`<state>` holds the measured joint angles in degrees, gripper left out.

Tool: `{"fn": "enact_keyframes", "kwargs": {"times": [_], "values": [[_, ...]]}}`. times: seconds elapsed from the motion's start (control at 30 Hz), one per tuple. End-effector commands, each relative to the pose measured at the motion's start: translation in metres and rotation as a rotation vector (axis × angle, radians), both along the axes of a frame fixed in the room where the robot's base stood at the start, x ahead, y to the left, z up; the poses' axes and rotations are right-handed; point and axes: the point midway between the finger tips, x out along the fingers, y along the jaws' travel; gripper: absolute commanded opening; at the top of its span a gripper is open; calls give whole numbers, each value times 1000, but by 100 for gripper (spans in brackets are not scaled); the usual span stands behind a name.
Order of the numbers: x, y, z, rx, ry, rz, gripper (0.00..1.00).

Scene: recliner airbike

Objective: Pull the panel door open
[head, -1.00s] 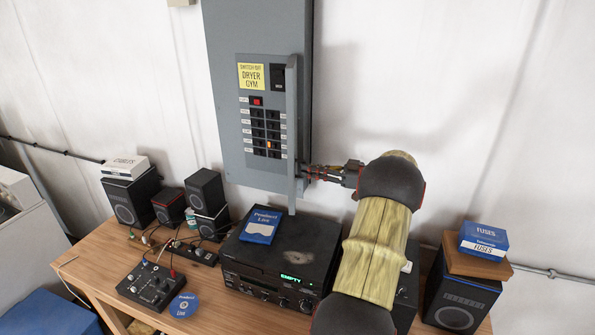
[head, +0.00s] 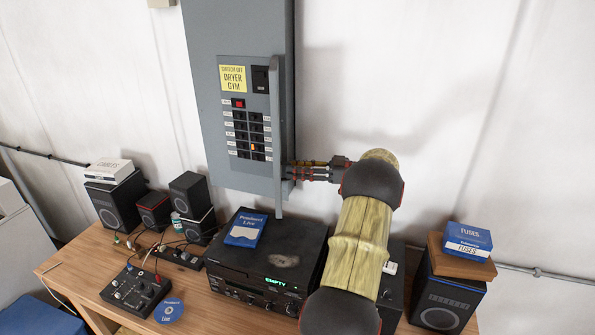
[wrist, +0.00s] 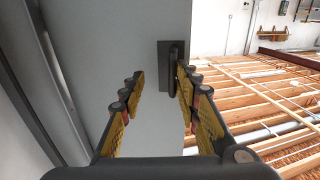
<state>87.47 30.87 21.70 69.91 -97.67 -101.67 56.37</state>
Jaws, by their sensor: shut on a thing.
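The grey panel (head: 240,25) hangs on the white wall, with its breakers (head: 246,130) and a yellow label in plain sight. Its door (head: 276,140) stands open and shows nearly edge-on as a narrow upright strip in the head view. My gripper (head: 291,172) is at the right side of the door, low down. In the wrist view the door's flat face (wrist: 100,40) carries a dark handle (wrist: 173,68). My gripper's fingers (wrist: 162,76) are on either side of the handle, shut on it. The exact contact is hard to see.
A wooden table (head: 75,265) stands below the panel. On it are a black stereo unit (head: 265,262) with a blue booklet, several speakers (head: 112,200), a small mixer (head: 138,290), and fuse boxes (head: 468,238) at the right.

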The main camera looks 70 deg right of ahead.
Motion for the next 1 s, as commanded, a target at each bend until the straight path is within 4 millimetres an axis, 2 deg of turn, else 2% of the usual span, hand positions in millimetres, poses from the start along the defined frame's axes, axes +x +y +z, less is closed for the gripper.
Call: {"fn": "enact_keyframes", "kwargs": {"times": [0.1, 0.73, 0.87, 1.0], "values": [[0, -2, 2, -3, -3, -6, 26], [-2, -1, -3, 5, -1, -3, 26], [-13, -4, -3, 5, -1, -5, 26], [-36, -11, -4, 4, 0, -6, 26]]}}
